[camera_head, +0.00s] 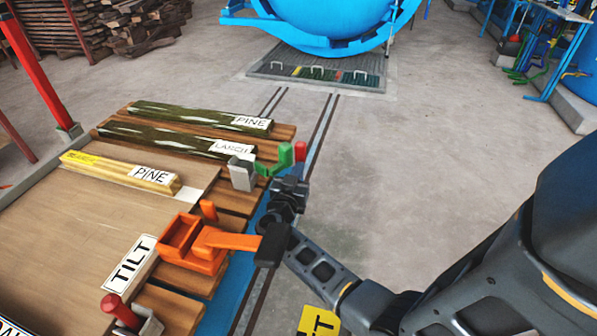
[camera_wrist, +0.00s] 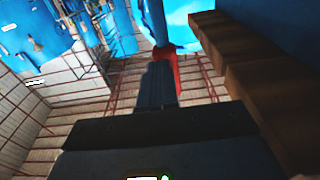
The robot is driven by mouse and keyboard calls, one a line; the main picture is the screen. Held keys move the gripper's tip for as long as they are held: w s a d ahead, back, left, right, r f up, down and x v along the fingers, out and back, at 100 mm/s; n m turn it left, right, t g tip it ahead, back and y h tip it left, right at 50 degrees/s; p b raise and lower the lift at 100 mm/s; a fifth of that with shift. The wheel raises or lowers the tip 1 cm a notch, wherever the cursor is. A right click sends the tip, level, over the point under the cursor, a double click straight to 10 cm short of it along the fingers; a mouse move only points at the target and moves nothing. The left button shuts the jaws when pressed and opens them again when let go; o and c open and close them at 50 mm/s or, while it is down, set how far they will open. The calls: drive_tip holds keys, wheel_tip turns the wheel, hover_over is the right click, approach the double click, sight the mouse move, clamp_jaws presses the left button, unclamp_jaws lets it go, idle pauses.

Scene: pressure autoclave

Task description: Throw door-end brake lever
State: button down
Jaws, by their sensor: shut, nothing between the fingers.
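A green lever (camera_head: 281,160) with a red tip (camera_head: 300,152) stands at the far right corner of the slatted cart, beside a pale grey block (camera_head: 241,173). It is on the cart's end facing the blue vessel; no label for it is readable. My gripper (camera_head: 291,186) is shut and empty, just on the near side of the red tip. I cannot tell whether they touch. In the wrist view the shut fingers (camera_wrist: 160,82) point at a red part (camera_wrist: 178,72), partly hidden behind them.
Another red-handled lever (camera_head: 118,309) is at lower left. Timbers (camera_head: 200,116) lie on the cart. Floor to the right is clear.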

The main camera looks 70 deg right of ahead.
drive_tip(key=shift+d, duration=0.15)
drive_tip(key=d, duration=1.2)
drive_tip(key=shift+w+b, duration=0.3)
drive_tip(key=shift+w, duration=0.15)
drive_tip(key=shift+s+d, duration=0.1)
drive_tip(key=shift+d, duration=0.1)
drive_tip(key=shift+a, duration=0.15)
drive_tip(key=a+p, duration=0.1)
drive_tip(key=a, duration=0.2)
drive_tip(key=a+p, duration=0.1)
drive_tip(key=a, duration=0.3)
drive_tip(key=shift+s+f, duration=0.1)
drive_tip(key=shift+f, duration=0.1)
drive_tip(key=shift+s+a+p, duration=0.1)
drive_tip(key=shift+a+p, duration=0.2)
drive_tip(key=shift+a, duration=0.3)
drive_tip(key=shift+a, duration=0.1)
